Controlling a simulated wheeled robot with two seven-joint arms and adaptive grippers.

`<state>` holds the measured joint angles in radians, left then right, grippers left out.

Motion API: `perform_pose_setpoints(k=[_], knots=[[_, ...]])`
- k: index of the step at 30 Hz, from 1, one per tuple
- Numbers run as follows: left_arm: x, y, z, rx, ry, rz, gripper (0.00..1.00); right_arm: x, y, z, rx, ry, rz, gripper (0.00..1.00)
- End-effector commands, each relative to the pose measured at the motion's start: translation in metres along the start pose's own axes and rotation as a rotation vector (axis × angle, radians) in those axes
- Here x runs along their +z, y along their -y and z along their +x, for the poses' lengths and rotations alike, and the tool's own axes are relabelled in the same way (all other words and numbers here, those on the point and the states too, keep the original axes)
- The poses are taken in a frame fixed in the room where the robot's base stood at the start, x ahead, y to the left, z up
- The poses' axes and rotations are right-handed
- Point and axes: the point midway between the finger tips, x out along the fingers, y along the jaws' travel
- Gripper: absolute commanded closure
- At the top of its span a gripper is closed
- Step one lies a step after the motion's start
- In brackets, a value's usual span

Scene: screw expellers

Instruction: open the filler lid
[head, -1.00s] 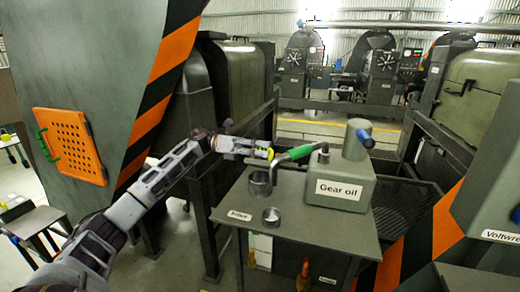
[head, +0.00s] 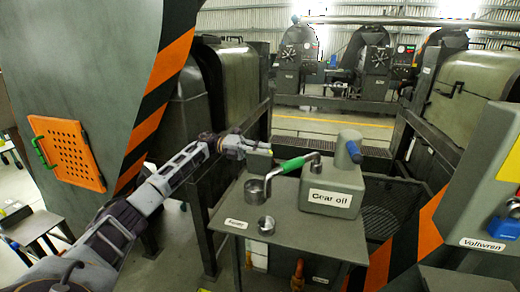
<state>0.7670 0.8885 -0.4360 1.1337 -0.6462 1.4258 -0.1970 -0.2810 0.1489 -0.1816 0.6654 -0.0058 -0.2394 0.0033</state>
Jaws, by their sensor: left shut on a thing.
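A grey can labelled "Gear oil" (head: 332,185) stands on a small grey table (head: 315,233). A bent grey pipe with a green grip (head: 293,164) runs left from it towards an open round cup (head: 255,190). A short round ring (head: 266,225) stands in front of the cup. I cannot tell for sure which part is the filler lid. My left gripper (head: 264,151) is above the cup, just left of the green grip. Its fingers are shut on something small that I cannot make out. My right gripper is not in view.
An orange perforated panel (head: 67,152) with a green handle is on the large machine at left. A machine labelled "Voltwren" (head: 482,244) with a blue knob stands at right. Grey frame posts stand behind the table. The table's front right part is clear.

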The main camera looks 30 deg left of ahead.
Motion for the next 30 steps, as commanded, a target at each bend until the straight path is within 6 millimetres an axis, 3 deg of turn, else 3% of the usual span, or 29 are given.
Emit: perform_pose_setpoints(k=[9, 30], knots=[[0.01, -0.014, 0.003, -0.009, 0.002, -0.224, 1.0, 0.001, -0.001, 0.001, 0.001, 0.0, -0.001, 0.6], [0.009, -0.027, 0.002, 0.0, 0.005, -0.218, 1.0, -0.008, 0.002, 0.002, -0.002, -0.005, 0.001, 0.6]])
